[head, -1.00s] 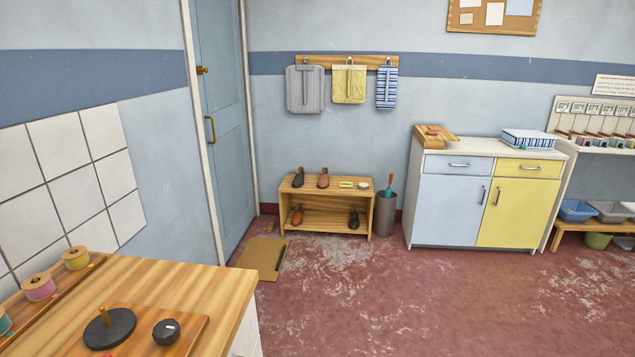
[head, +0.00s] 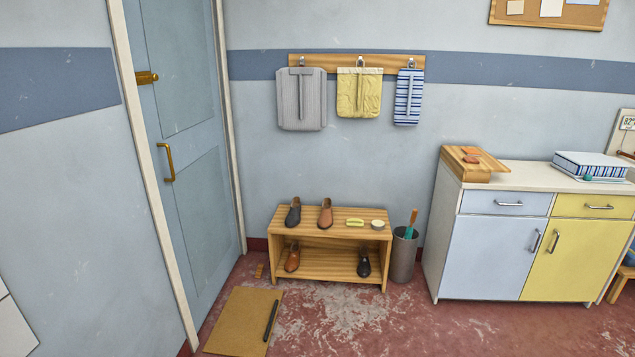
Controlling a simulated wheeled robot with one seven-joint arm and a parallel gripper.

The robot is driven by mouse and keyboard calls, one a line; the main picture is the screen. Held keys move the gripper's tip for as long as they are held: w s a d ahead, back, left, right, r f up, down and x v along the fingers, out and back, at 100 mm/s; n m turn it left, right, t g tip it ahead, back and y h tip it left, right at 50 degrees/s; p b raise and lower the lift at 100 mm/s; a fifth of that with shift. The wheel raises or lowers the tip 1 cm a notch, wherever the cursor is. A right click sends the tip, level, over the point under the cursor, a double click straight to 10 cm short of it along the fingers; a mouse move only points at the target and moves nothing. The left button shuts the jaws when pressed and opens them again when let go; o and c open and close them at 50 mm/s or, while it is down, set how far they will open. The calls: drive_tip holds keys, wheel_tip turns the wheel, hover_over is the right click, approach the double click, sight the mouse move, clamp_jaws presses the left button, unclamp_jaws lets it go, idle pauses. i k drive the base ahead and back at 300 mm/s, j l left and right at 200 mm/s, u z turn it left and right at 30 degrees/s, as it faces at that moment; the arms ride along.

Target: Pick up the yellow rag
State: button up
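The yellow rag (head: 359,93) hangs from the middle hook of a wooden rail (head: 437,66) on the far wall. The yellow rag hangs apart from both, with bare wall between. My gripper is not in view.
A low wooden shoe bench (head: 331,262) stands below the rail, with a grey bin (head: 403,256) to its right. A white cabinet (head: 505,245) with blue and yellow fronts is further right. A brown mat (head: 237,322) lies near the blue door (head: 176,130). Red floor in front is mostly clear.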

sight(352, 222)
drive_tip(key=i, duration=1.9)
drive_tip(key=i+u, duration=0.1)
drive_tip(key=i, duration=0.55)
drive_tip(key=i+l, duration=0.1)
drive_tip(key=i, duration=0.55)
drive_tip(key=i+l+u, duration=0.15)
drive_tip(key=i, duration=0.5)
drive_tip(key=i+l+u, duration=0.1)
drive_tip(key=i+u, duration=0.15)
drive_tip(key=i, duration=0.15)
drive_tip(key=i+l+u, duration=0.25)
drive_tip(key=i+j, duration=0.05)
drive_tip(key=i, duration=0.05)
